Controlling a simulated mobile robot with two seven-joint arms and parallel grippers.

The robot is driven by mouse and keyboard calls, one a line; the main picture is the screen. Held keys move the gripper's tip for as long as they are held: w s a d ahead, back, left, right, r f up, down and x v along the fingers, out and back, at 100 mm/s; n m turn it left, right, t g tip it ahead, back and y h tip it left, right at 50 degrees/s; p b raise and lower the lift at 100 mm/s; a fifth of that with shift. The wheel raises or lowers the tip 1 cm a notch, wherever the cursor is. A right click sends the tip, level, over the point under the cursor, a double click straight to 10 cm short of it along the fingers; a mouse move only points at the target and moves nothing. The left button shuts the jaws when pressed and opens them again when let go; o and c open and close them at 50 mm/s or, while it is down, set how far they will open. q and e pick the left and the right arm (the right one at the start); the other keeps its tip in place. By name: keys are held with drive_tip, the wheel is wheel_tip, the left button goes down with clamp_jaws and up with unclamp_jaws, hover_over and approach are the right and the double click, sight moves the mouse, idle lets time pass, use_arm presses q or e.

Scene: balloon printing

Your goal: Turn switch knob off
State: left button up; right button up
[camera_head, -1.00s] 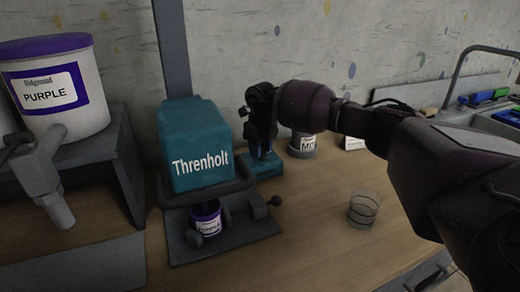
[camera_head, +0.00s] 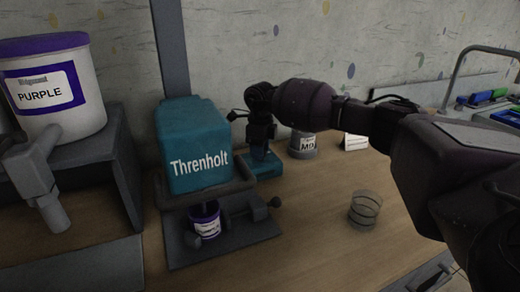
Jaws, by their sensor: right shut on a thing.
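The teal mixing machine (camera_head: 194,145) labelled Threnholt stands on the bench left of centre. A low teal base part (camera_head: 265,167) shows just behind its right side. My right gripper (camera_head: 260,152) points down over this part from above, with its arm coming in from the right. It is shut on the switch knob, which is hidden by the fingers. I cannot make out which way the knob is turned. A small purple-labelled pot (camera_head: 206,222) sits under the machine's head on its dark base plate. My left gripper is not in view.
A large PURPLE paint tub (camera_head: 85,88) with a dispenser tap stands on a dark stand at the left. A grey-topped jar (camera_head: 303,146) and a white card (camera_head: 355,142) stand behind my arm. A clear glass (camera_head: 365,210) stands on open bench at the right.

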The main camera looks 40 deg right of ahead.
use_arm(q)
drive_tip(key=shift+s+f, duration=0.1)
use_arm(e)
drive_tip(key=o, duration=0.6)
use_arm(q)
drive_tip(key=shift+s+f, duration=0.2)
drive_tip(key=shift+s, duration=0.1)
use_arm(e)
drive_tip(key=o, duration=0.3)
drive_tip(key=shift+o, duration=0.2)
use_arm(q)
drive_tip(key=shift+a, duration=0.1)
use_arm(e)
drive_tip(key=shift+r, duration=0.1)
drive_tip(key=shift+r, duration=0.3)
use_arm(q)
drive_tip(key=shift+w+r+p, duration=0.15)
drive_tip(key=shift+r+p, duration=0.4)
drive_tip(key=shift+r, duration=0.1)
use_arm(e)
wheel_tip(320, 180, up, 10)
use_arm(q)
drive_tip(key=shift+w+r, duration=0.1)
